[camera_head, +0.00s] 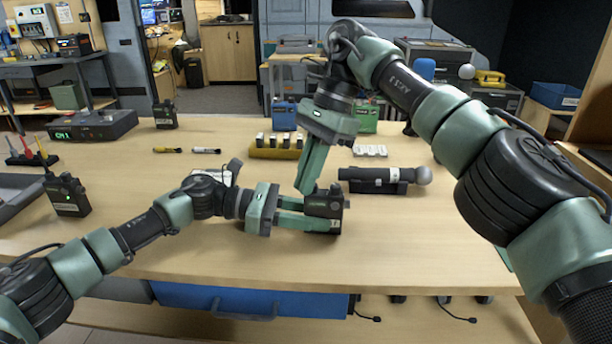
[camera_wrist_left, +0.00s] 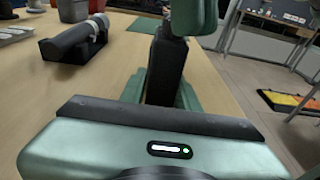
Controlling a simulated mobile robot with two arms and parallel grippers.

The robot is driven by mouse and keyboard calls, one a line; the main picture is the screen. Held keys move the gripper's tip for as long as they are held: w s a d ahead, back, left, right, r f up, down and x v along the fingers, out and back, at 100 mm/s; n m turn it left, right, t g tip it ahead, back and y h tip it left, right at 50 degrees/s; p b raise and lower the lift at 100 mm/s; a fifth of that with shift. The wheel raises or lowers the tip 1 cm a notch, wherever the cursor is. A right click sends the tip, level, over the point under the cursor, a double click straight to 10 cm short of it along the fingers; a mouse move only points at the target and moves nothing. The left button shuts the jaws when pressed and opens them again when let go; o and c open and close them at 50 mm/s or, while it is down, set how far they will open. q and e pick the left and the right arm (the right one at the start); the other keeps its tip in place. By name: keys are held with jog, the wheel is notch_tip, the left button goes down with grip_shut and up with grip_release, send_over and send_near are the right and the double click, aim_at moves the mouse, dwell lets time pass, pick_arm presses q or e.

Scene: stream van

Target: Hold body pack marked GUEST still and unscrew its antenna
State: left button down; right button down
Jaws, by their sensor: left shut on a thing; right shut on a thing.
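A black body pack (camera_head: 325,205) lies or stands low over the table's middle; its small marking is too small to read. My left gripper (camera_head: 308,214), reaching in from the left, is shut on the pack. The pack also shows beyond the left gripper's palm in the left wrist view (camera_wrist_left: 166,72). My right gripper (camera_head: 307,187) comes down from above and is shut with its fingertips at the pack's upper left end. Its green finger also shows at the top of the left wrist view (camera_wrist_left: 193,18). The antenna is hidden by the right fingers.
A yellow battery tray (camera_head: 277,152) stands behind. Other body packs stand at the left (camera_head: 68,196) and at the back left (camera_head: 165,116). The front of the table (camera_head: 390,260) is clear.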

jog(key=c, duration=1.7)
grip_release()
jog(key=m, duration=0.2)
jog(key=m+t, duration=0.1)
jog(key=m, duration=0.1)
jog(key=shift+w+a+y, duration=0.15)
jog(key=shift+w+y, duration=0.05)
jog(key=shift+y, duration=0.1)
jog(key=shift+w+m+t, duration=0.1)
jog(key=shift+m+t, duration=0.4)
jog(key=shift+m, duration=0.5)
jog(key=shift+w+m+t, duration=0.15)
jog(key=shift+m+t, duration=0.25)
jog(key=shift+m, duration=0.6)
